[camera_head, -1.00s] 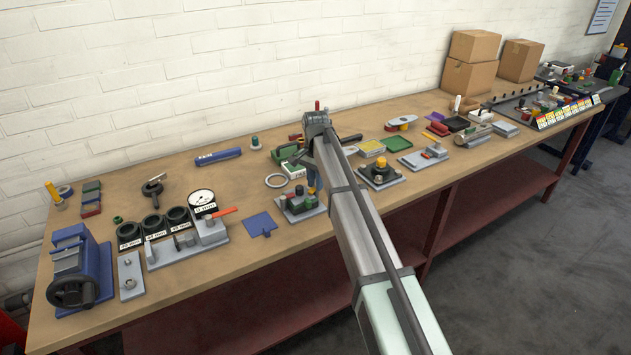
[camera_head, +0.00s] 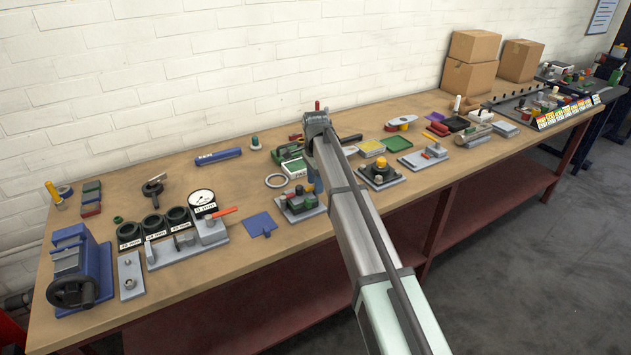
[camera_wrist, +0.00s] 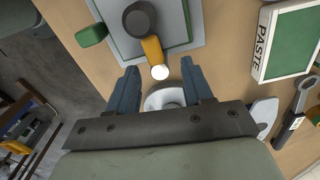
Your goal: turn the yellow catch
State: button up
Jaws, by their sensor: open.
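The yellow catch (camera_wrist: 153,50) shows in the wrist view as a short yellow lever with a round white end. It runs from a dark round knob (camera_wrist: 140,20) toward my gripper. The knob sits on a grey and green plate (camera_wrist: 192,30). My gripper (camera_wrist: 160,84) is open, its two blue-grey fingers either side of the white end, with nothing clamped; I cannot tell the height gap. In the head view, part of a blue finger shows above the grey-based fixture (camera_head: 300,205); my arm hides much there, and I cannot make out the catch.
In the wrist view, a green tray marked PASTE (camera_wrist: 290,45) lies to the right and a green knob (camera_wrist: 91,35) to the left. In the head view, a blue flat plate (camera_head: 261,224) lies left of the fixture. A yellow-knobbed fixture (camera_head: 380,173) stands right of my arm.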

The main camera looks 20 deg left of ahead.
jog(key=shift+r, duration=0.25)
jog(key=shift+r, duration=0.7)
jog(key=shift+r, duration=0.1)
notch_tip(320, 180, up, 6)
jog(key=shift+f, duration=0.1)
dwell(0.7)
